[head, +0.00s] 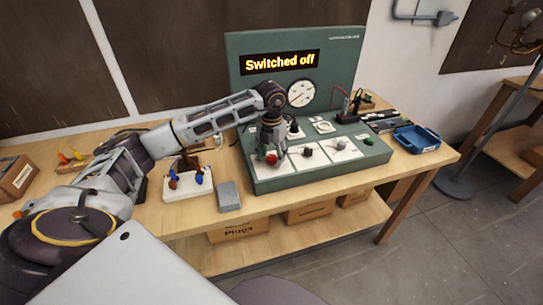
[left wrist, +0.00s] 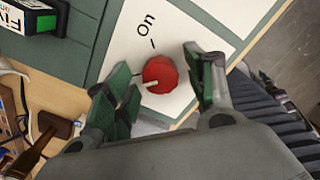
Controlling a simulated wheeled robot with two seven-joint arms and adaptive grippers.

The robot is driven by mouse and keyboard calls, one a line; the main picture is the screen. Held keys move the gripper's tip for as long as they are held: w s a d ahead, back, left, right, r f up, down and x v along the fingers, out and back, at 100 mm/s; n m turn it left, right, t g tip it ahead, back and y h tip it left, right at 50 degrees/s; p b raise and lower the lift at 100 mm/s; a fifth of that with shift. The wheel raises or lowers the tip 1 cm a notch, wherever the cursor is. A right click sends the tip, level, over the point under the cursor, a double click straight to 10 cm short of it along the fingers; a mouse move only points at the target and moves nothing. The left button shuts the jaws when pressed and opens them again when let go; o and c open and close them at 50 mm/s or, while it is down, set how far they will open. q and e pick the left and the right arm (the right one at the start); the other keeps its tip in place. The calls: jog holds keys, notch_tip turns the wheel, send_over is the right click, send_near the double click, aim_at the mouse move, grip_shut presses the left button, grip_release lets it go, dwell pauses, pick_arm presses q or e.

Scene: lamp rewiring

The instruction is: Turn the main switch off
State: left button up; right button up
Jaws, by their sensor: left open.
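The main switch is a red knob (head: 271,158) at the left of the green console's sloping front. In the left wrist view the red knob (left wrist: 160,72) sits on a white plate marked "On" with a short tick. Its pale pointer is turned away from that tick, toward the lower left. My left gripper (head: 270,142) is over the knob, its open fingers (left wrist: 157,66) on either side with gaps between. The console's display (head: 280,62) reads "Switched off". My right gripper is not in view.
The green console (head: 345,75) has a gauge (head: 300,93) and other knobs (head: 307,151) right of the red one. A grey block (head: 228,196) and a white board (head: 187,184) with coloured parts lie to the left. A blue tray (head: 416,139) is at the right.

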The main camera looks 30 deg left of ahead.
aim_at(271, 157)
pick_arm(q)
notch_tip(271, 157, up, 12)
dwell(0.8)
jog(key=shift+f, duration=0.1)
dwell(0.5)
